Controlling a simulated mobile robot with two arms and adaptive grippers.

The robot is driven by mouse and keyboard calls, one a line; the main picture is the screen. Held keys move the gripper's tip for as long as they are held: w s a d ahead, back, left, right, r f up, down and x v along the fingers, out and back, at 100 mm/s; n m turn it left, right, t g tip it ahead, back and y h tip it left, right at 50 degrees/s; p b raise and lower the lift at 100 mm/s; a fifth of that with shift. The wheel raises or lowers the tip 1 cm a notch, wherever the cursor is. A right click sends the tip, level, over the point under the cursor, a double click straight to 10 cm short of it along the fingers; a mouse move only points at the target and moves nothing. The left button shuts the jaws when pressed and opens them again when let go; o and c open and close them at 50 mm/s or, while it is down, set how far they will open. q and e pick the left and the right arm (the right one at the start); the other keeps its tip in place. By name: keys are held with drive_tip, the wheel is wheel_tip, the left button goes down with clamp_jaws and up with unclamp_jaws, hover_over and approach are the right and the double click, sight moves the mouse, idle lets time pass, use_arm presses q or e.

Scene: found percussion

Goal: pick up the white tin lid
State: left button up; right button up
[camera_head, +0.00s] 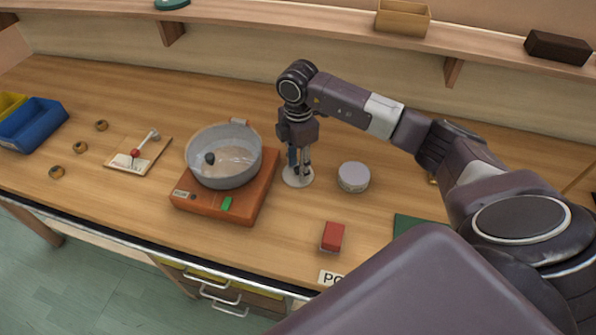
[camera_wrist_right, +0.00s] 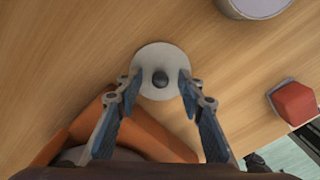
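The white tin lid (camera_wrist_right: 158,53) is a flat round disc with a dark round knob (camera_wrist_right: 160,78) at its middle. In the head view the lid (camera_head: 292,182) lies on the wooden table, just right of the orange base, partly hidden by my right gripper (camera_head: 299,168). That gripper points straight down over the lid. In the right wrist view the fingers of my right gripper (camera_wrist_right: 160,86) are apart, one on each side of the knob, with a gap on both sides. My left gripper is in neither view.
A grey pot (camera_head: 225,172) stands on the orange base (camera_head: 190,200), close left of my right gripper. A round tin (camera_head: 353,178) stands right of the lid. A red block (camera_head: 332,237) lies nearer the front edge. A shelf (camera_head: 290,20) runs along the back.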

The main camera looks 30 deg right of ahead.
clamp_jaws()
drive_tip(key=shift+r, duration=0.15)
